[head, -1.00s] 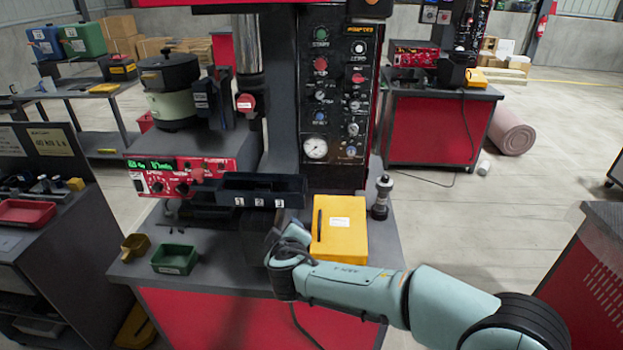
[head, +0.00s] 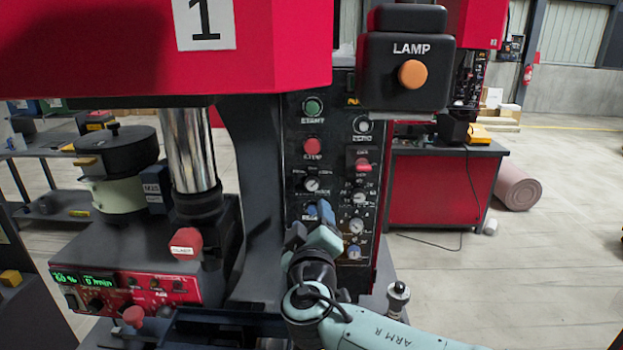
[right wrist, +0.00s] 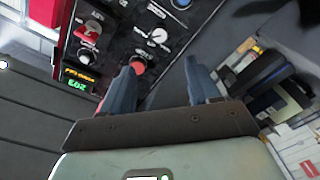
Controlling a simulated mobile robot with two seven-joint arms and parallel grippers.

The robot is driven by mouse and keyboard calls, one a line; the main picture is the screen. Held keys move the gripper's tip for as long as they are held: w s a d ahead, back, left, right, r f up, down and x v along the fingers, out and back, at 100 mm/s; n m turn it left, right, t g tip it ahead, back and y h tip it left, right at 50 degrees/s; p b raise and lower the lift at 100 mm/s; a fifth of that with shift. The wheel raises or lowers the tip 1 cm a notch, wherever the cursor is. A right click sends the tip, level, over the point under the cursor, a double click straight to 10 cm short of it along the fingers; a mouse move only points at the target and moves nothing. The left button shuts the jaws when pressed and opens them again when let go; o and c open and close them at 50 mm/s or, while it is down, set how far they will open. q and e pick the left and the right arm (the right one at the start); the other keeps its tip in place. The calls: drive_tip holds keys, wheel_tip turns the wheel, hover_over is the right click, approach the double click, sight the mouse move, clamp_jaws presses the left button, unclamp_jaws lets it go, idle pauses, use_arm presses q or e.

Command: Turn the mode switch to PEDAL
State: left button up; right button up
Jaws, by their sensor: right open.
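The dark control panel (head: 335,150) stands on the press in the middle of the head view. It carries several knobs and buttons. A selector knob with a white face (head: 311,184) sits just above my right gripper. It may be the mode switch, but its labels are too small to read. My right gripper (head: 316,211) is in front of the lower left of the panel, its fingers toward the panel. In the right wrist view the fingers (right wrist: 164,80) are spread, with nothing held. A white-faced knob (right wrist: 158,35) lies beyond their tips. My left gripper is out of view.
A lamp box with an orange button (head: 412,73) hangs at the upper right. The press column (head: 192,150) and red clamp knob (head: 186,243) stand left of the panel. A green START button (head: 313,107) and red STOP button (head: 313,145) sit above. Open floor lies right.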

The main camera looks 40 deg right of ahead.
sight(312, 185)
drive_tip(key=p+x, duration=0.4)
drive_tip(key=x, duration=0.8)
drive_tip(key=shift+w+d+r+p, duration=0.15)
drive_tip(key=shift+w+p, duration=0.15)
drive_tip(key=shift+w+d, duration=0.3)
drive_tip(key=shift+w, duration=0.05)
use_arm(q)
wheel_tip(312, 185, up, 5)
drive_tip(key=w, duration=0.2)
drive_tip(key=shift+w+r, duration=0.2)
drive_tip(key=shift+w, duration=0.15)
use_arm(e)
drive_tip(key=shift+s, duration=0.1)
